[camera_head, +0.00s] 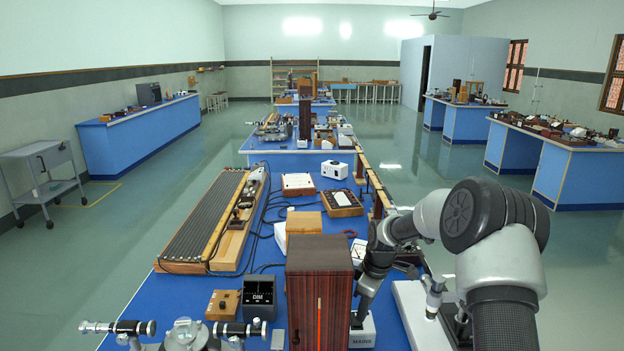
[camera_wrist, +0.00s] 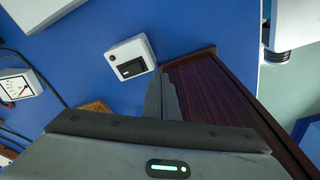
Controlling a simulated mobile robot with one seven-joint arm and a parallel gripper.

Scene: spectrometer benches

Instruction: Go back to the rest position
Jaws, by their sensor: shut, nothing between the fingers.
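My gripper (camera_head: 357,318) reaches down on the right side of a tall dark-wood cabinet (camera_head: 312,285) on the blue bench. Its narrow fingers are shut with nothing between them; they also show in the wrist view (camera_wrist: 161,92). A small white box (camera_head: 362,336) marked MAINS stands just by the fingertips. In the wrist view the white box (camera_wrist: 120,50) shows a dark rocker switch, and the fingertips are close to its edge. I cannot tell whether they touch it. The wood cabinet (camera_wrist: 215,90) runs right beside the fingers there.
A DIM box (camera_head: 259,298), a small wooden box (camera_head: 223,304) and a metal spectrometer (camera_head: 187,335) stand left of the cabinet. A white-based instrument (camera_head: 415,318) stands to the right, below my arm. A long ribbed board (camera_head: 203,220) lies farther left. The floor aisles are clear.

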